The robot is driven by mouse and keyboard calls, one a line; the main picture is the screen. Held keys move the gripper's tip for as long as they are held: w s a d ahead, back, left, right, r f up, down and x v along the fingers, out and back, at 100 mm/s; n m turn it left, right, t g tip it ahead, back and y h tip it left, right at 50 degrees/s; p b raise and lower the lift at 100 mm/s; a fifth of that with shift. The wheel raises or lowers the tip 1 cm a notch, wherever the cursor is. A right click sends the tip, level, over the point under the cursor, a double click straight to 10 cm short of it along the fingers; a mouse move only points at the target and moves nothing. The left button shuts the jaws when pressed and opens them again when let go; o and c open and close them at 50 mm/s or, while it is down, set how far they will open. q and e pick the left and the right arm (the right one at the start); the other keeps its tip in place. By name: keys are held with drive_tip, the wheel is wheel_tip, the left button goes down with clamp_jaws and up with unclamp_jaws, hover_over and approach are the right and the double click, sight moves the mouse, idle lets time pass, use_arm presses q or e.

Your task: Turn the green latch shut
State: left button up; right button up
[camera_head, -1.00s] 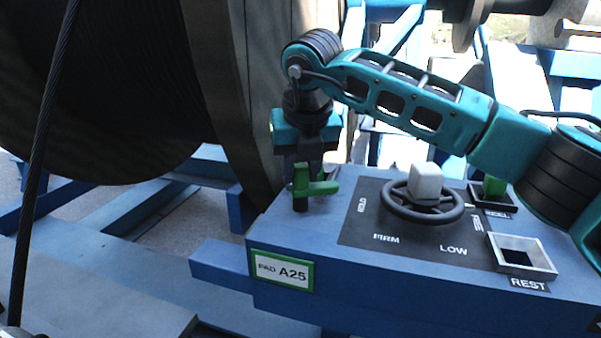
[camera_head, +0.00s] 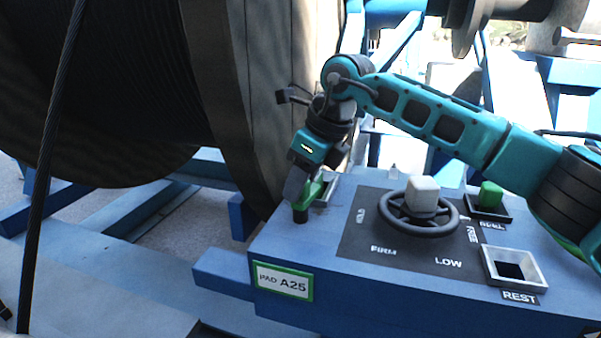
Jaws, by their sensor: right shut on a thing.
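The green latch (camera_head: 314,196) stands on a dark post at the back left corner of the blue console (camera_head: 262,241). Its green arm now points toward the back right. My right gripper (camera_head: 298,190) comes down on it from above, tilted, and is shut on the latch; the fingers hide part of it. My left gripper is not in view.
On the console are a dark handwheel with a pale knob (camera_head: 423,194), a green block (camera_head: 490,196) in a back tray, and an empty square holder marked REST (camera_head: 514,268). The large cable reel (camera_head: 240,90) stands close left of my right gripper. A dark cable (camera_head: 52,150) hangs at the left.

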drive_tip(key=shift+r+n+g+p, duration=0.1)
drive_tip(key=shift+n+g+p, duration=0.3)
drive_tip(key=shift+n, duration=0.4)
drive_tip(key=o, duration=1)
drive_tip(key=shift+c, duration=0.2)
drive_tip(key=v, duration=1.2)
drive_tip(key=shift+d+r, duration=0.3)
drive_tip(key=shift+d, duration=0.05)
drive_tip(key=shift+s, duration=0.15)
